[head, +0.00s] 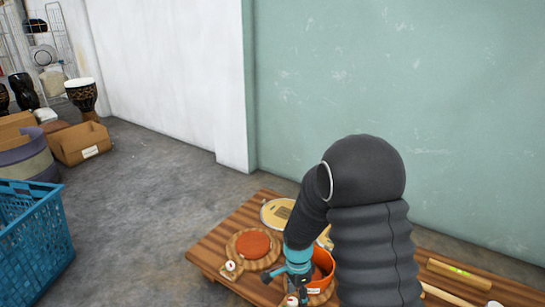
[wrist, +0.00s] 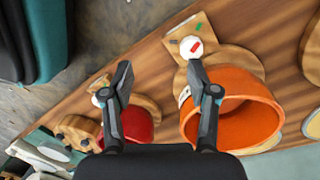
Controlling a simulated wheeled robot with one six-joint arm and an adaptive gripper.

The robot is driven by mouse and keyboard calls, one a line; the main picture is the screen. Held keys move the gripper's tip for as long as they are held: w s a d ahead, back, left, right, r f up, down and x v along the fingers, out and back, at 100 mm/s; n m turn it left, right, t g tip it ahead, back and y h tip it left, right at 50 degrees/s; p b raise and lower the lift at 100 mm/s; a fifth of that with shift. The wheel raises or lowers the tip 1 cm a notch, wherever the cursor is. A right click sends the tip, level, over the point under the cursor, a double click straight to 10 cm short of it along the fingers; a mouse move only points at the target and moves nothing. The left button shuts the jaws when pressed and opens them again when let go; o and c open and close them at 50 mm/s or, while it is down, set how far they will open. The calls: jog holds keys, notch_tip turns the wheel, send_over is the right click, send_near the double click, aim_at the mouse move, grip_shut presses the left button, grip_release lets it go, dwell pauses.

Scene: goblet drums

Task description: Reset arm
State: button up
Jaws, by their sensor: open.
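My gripper (wrist: 160,80) is open in the wrist view, its two dark fingers apart with bare wooden boards between the tips. No object is held between the fingers. In the head view my gripper (head: 287,284) hangs low over the front part of the wooden platform (head: 220,232). My arm, in a dark ribbed sleeve, bends down to it and hides much of the platform. An orange bowl-like drum (wrist: 232,110) is by the right finger in the wrist view; it also shows in the head view (head: 322,266). A red bowl (wrist: 135,124) is beside the left finger.
A round board with an orange-brown disc (head: 253,244) and a pale round piece (head: 277,212) lie on the platform. A mallet (head: 458,274) lies at the right. A blue crate (head: 35,235), cardboard box (head: 80,144) and goblet drum (head: 82,95) stand left. Grey floor between is clear.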

jog(key=s+d+r+n+t+p, duration=0.2)
jog(key=s+r, duration=0.4)
jog(key=r, duration=0.7)
jog(key=s+d+r+n+t+p, duration=0.2)
jog(key=s+r+n, duration=0.5)
jog(key=r, duration=0.7)
jog(key=s+d+r+n+t+p, duration=0.3)
jog(key=s+r, duration=0.4)
jog(key=r, duration=0.6)
jog(key=shift+s+d+r+n+p, duration=0.3)
jog(key=shift+d+n+p, duration=0.45)
jog(key=shift+p, duration=0.5)
